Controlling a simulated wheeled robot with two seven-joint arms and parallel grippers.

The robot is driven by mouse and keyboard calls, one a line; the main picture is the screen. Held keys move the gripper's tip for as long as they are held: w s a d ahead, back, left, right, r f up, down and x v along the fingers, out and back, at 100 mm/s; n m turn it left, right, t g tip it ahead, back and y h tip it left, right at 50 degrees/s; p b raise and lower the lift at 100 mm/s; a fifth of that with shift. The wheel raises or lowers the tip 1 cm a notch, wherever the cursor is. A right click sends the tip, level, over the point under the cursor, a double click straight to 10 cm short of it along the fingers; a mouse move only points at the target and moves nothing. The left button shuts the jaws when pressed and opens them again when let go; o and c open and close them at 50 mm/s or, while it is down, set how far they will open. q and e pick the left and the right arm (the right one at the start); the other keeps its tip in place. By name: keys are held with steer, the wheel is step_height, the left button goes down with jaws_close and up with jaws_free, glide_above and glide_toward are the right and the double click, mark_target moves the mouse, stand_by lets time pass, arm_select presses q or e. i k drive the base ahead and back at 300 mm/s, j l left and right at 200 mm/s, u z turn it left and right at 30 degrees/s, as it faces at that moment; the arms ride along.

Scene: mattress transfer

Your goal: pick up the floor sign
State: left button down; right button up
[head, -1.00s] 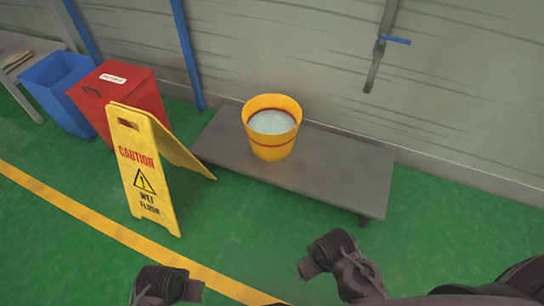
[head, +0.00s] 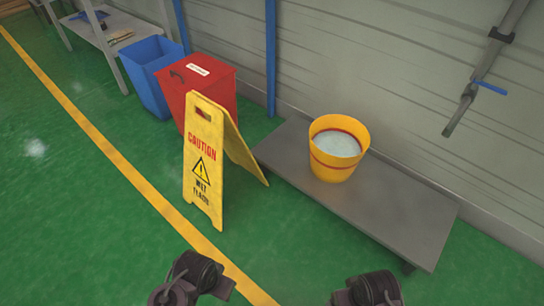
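The yellow floor sign (head: 203,165) stands upright on the green floor, its two panels spread in an A shape. Its front panel reads CAUTION WET FLOOR and has a slot near the top. My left gripper (head: 192,278) shows as a dark rounded shape at the bottom edge, nearer to me than the sign and apart from it. My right gripper (head: 368,290) shows as a similar dark shape further right, partly cut off by the frame. The fingers of both cannot be made out. Neither touches the sign.
A red bin (head: 212,82) stands right behind the sign, with a blue bin (head: 152,70) beside it. A low grey platform (head: 415,225) right of the sign bears a yellow bucket (head: 334,165). Green floor left and in front of the sign is clear, crossed by a yellow line (head: 128,170).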

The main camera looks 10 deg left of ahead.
mark_target(205, 141)
steer(key=i+j+u, duration=0.75)
steer(key=i+j, duration=0.05)
steer(key=i, duration=0.05)
